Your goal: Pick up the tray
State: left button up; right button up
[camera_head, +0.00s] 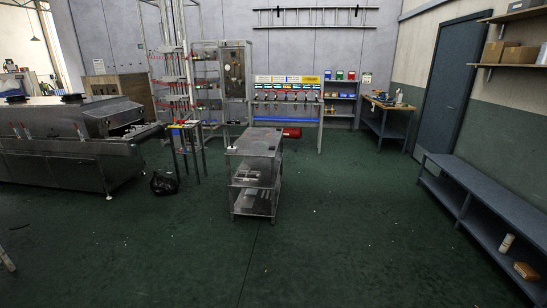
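I cannot clearly make out a separate tray. The metal trolley (258,142) stands in the middle of the room with a flat top and lower shelves. Its top looks bare, and small items lie on the lower levels, too small to identify. The steel tunnel dryer (62,140) stands at the left. Its open end (127,122) faces right, and what lies in it is too small to tell. Neither of my grippers is in view.
A small stand (185,130) with coloured items and a black bag (164,183) are left of the trolley. A workbench (388,112) is at the back right. A long low bench (475,195) runs along the right wall. The green floor in front is mostly clear.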

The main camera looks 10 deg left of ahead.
aim_at(126, 132)
jog(key=i+j+u, duration=0.8)
jog(key=j, duration=0.15)
jog(key=i+j+u, duration=0.3)
jog(key=u, duration=0.15)
jog(key=i+u, duration=0.4)
jog(key=i, duration=0.2)
jog(key=i+u, duration=0.1)
jog(key=i, duration=2.1)
jog(key=i+z, duration=0.15)
jog(key=i, duration=0.3)
jog(key=i+j+z, duration=0.15)
jog(key=i, duration=0.25)
jog(key=i+j+z, duration=0.15)
jog(key=i, duration=0.3)
jog(key=i+j+z, duration=0.1)
jog(key=i, duration=0.3)
jog(key=j, duration=0.1)
